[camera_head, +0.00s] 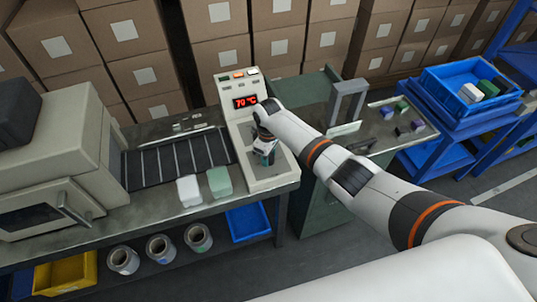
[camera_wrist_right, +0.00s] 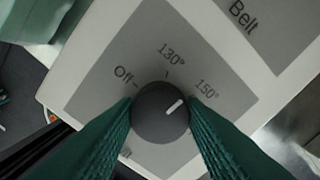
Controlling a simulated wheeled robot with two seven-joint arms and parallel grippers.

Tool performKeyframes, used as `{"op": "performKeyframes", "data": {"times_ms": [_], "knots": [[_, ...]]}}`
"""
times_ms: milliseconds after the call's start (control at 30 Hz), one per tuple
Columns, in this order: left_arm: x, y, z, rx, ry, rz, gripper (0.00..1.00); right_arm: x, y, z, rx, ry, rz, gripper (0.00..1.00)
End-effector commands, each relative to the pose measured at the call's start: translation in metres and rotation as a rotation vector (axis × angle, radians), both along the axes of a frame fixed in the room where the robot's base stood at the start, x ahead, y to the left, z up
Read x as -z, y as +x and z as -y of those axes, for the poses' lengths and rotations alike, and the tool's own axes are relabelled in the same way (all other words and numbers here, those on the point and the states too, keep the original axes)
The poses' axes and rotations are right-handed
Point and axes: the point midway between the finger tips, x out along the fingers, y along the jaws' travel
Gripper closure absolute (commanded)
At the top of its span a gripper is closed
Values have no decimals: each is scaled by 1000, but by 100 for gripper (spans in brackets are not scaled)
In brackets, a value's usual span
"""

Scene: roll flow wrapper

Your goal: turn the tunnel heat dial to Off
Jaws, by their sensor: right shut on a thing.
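The tunnel heat dial (camera_wrist_right: 160,118) is a round dark grey knob on a grey label plate (camera_wrist_right: 128,55), seen in the right wrist view. Its white pointer line aims to the upper right, toward the 150° mark. The Off mark is at its upper left and 130° is above it. My right gripper (camera_wrist_right: 161,105) is shut on the dial, with one green ribbed finger on each side. In the head view the right gripper (camera_head: 265,152) is over the control panel (camera_head: 276,182) and hides the dial. My left gripper is not in view.
A red temperature display (camera_head: 245,101) stands on the panel's raised back. A white block (camera_head: 189,190) and a green block (camera_head: 219,181) lie left of the panel, by the dark conveyor (camera_head: 175,160). Part of a Belt label (camera_wrist_right: 243,17) shows in the wrist view.

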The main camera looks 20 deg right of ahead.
Motion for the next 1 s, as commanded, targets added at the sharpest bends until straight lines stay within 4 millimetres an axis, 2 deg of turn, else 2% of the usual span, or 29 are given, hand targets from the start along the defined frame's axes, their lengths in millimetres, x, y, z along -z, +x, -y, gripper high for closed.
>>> {"op": "performKeyframes", "data": {"times_ms": [1000], "knots": [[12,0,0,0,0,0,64,0,1,0,-968,1,5,86]]}}
